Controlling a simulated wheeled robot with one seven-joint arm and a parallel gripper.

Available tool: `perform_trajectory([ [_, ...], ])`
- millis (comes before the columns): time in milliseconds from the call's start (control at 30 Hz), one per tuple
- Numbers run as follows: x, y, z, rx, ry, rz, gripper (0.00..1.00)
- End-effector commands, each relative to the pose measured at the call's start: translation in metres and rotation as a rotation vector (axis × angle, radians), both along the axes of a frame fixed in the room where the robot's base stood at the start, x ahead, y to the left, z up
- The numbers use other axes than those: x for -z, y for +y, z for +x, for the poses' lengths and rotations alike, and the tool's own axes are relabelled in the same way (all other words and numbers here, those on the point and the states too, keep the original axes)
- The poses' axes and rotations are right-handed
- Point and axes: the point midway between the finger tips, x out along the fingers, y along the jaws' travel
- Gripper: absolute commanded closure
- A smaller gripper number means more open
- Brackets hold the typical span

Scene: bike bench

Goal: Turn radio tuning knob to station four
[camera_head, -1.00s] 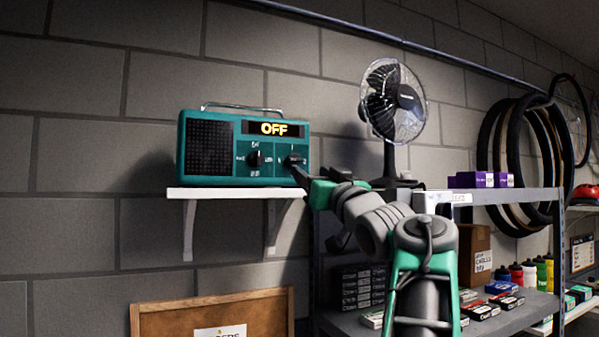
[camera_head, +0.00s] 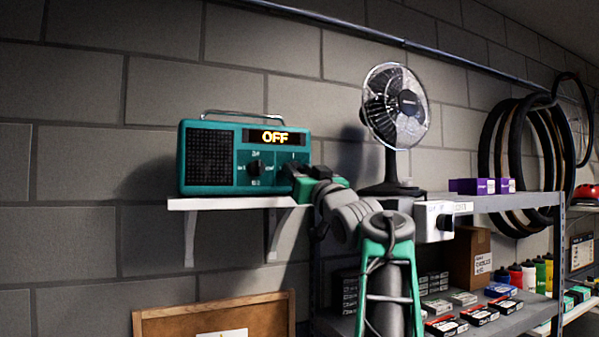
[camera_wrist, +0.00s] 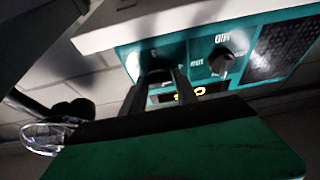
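The teal radio (camera_head: 210,158) stands on a white wall shelf, its display (camera_head: 275,137) reading OFF in yellow. Its left knob (camera_head: 255,168) is dark, with labels around it, and also shows in the tilted wrist view (camera_wrist: 221,62). My gripper (camera_head: 291,178) is at the right end of the radio's front and covers the right knob in the head view. In the wrist view, my two dark fingers (camera_wrist: 161,80) reach the panel where the right knob sits, one to each side of a dark shape. I cannot tell whether they press on it. The right knob's pointer is hidden.
The white shelf (camera_head: 225,202) has its front edge just below the radio. A desk fan (camera_head: 394,105) stands to the right on a grey shelving unit (camera_head: 480,203) with purple boxes (camera_head: 480,186). A wooden-framed board (camera_head: 215,311) is below.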

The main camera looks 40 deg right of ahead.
Motion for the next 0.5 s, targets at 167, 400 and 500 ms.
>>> perform_trajectory([
  [167, -0.0001, 0.0001, -0.0001, 0.0, 0.0, 0.0, 0.8],
  [400, -0.0001, 0.0, -0.0002, 0.0, 0.0, 0.0, 0.99],
  [500, -0.0001, 0.0001, -0.0003, 0.0, 0.0, 0.0, 1.0],
])
